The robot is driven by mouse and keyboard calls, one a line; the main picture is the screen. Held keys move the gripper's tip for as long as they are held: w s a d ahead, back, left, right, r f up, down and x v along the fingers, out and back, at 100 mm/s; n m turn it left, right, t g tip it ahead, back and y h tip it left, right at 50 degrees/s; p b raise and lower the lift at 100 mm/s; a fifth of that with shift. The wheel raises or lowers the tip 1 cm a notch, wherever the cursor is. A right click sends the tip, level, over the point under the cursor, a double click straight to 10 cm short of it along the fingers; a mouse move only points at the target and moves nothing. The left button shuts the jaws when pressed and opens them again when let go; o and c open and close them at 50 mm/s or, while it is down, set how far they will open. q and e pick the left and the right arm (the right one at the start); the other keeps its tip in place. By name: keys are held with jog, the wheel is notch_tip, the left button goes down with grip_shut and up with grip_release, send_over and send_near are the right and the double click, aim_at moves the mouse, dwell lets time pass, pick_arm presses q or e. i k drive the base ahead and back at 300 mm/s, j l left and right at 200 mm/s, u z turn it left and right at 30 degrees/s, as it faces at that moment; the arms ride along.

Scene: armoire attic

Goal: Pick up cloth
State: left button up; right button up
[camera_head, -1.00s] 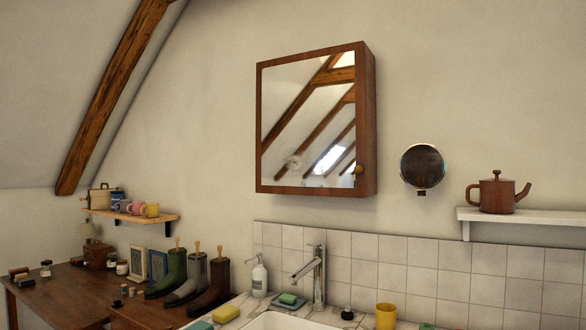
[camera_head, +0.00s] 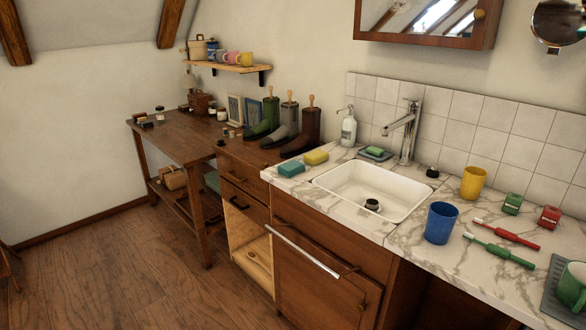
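I see nothing that I can clearly make out as a cloth. A teal block (camera_head: 291,169) and a yellow block (camera_head: 316,157) lie on the marble counter (camera_head: 345,243) left of the sink; they look like sponges, though the teal one is too small to be sure. A green item (camera_head: 213,181), partly hidden, is on the lower level of the wooden table (camera_head: 172,143). Neither of my grippers is in view.
The sink (camera_head: 372,188) holds a small dark round piece. A blue cup (camera_head: 441,222), a yellow cup (camera_head: 473,182), toothbrushes (camera_head: 505,234) and a green mug (camera_head: 572,287) stand or lie to its right. A pale bar (camera_head: 301,251) crosses the cabinet front. The floor at left is clear.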

aim_at(291, 168)
jog(key=z, duration=0.5)
jog(key=i+j+z, duration=0.15)
jog(key=j+z, duration=0.15)
jog(key=z, duration=0.2)
jog(key=i+j+z, duration=0.1)
jog(key=j+z, duration=0.8)
jog(key=j, duration=0.3)
jog(key=j+z, duration=0.1)
jog(key=j, duration=0.85)
